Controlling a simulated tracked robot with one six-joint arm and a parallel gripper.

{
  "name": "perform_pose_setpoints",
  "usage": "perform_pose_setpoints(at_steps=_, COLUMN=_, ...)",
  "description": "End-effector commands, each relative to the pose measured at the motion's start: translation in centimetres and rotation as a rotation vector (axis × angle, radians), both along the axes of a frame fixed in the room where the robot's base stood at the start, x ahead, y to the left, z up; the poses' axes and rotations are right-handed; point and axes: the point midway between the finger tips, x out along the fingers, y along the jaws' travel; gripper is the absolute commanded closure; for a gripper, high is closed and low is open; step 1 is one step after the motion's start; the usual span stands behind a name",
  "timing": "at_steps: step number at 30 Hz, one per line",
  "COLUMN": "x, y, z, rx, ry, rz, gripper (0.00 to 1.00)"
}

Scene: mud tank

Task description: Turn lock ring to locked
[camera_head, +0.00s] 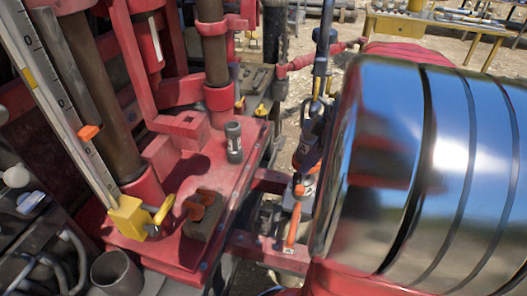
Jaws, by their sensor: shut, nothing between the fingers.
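I cannot pick out a lock ring with certainty. A short grey cylinder (234,142) with a dark band stands upright on the red deck (215,225), left of centre. A yellow block with a curved yellow lever (130,216) sits at the foot of a ruled scale at the left. A brown block with an orange clamp-like top (203,212) lies to its right. I cannot recognise my gripper in this view, so its place relative to these things does not show.
A large chrome cylinder (440,160) fills the right side and hides what is behind it. A dark hanging assembly with orange parts (310,135) is beside it. Red posts and brown pipes crowd the left. A yellow table (425,25) with tools stands at the back.

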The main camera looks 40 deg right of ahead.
Motion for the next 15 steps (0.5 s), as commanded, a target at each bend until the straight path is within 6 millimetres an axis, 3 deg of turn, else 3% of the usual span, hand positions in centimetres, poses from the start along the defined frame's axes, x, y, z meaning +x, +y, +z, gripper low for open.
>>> perform_pose_setpoints(at_steps=9, x=1.2, y=1.2, z=-4.7, rx=0.003, ry=0.002, rz=0.001, gripper=1.00)
perform_pose_setpoints(at_steps=15, x=1.8, y=1.7, z=-6.5, rx=0.002, ry=0.000, rz=0.002, gripper=1.00)
